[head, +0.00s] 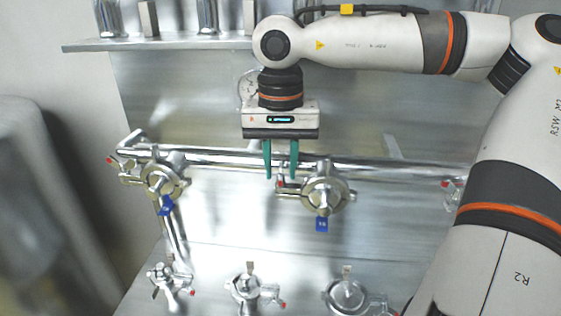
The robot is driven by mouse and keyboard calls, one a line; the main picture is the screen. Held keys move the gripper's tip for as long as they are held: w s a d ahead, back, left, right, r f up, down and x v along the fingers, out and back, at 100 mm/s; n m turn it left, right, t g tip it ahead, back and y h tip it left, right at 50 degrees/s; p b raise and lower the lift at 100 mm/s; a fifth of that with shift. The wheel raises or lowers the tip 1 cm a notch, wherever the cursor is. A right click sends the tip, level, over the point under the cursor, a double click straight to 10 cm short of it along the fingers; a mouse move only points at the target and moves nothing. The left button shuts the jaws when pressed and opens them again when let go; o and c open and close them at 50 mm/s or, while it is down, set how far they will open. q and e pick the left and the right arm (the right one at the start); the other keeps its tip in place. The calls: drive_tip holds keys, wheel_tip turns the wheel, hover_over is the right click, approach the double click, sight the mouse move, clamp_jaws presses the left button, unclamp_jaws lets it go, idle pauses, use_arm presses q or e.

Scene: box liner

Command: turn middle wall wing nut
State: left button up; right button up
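The middle wall clamp (323,191) is a round silver fitting on the horizontal pipe, with a blue tag hanging below it. Its wing nut (284,186) sticks out on the clamp's left side, with a red tip. My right gripper (281,174) points down with two green fingers apart and nothing seen between them. Its fingertips are just above and slightly left of the wing nut in the picture. The right finger overlaps the nut's area, and I cannot tell whether they touch. My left gripper is out of view.
Another clamp (163,180) with a blue tag (166,206) sits left on the pipe (230,158). A third fitting (450,190) is partly behind my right arm. Several clamps line the bottom, including one at centre (247,289). A shelf (160,43) with metal parts runs above.

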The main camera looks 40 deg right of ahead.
sight(280, 167)
wheel_tip(280, 167, up, 12)
drive_tip(key=b, duration=0.1)
drive_tip(key=shift+b, duration=0.3)
drive_tip(key=shift+f, duration=0.1)
idle(0.5)
